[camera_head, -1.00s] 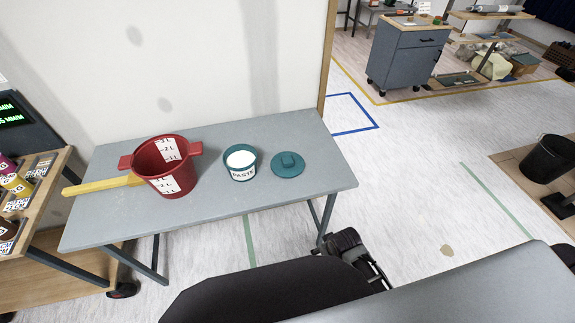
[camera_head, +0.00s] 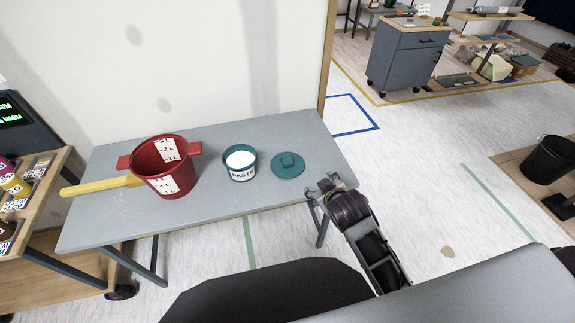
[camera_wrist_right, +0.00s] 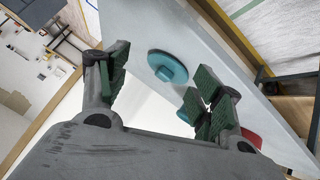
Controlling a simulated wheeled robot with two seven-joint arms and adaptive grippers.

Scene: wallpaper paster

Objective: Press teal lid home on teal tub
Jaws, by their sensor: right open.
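The teal tub (camera_head: 240,170), labelled PASTE and open with white paste inside, stands upright on the grey table. The teal lid (camera_head: 288,164) lies flat on the table just right of the tub, apart from it, its knob up. My right gripper (camera_head: 320,190) is at the table's front right edge, in front of and right of the lid. In the right wrist view the lid (camera_wrist_right: 167,67) shows beyond the open, empty fingers (camera_wrist_right: 158,92). Part of the tub (camera_wrist_right: 182,103) shows there beside the right finger, partly hidden by it. My left gripper is not seen.
The grey table (camera_head: 215,208) is bare in front of the tub. A wall stands behind it.

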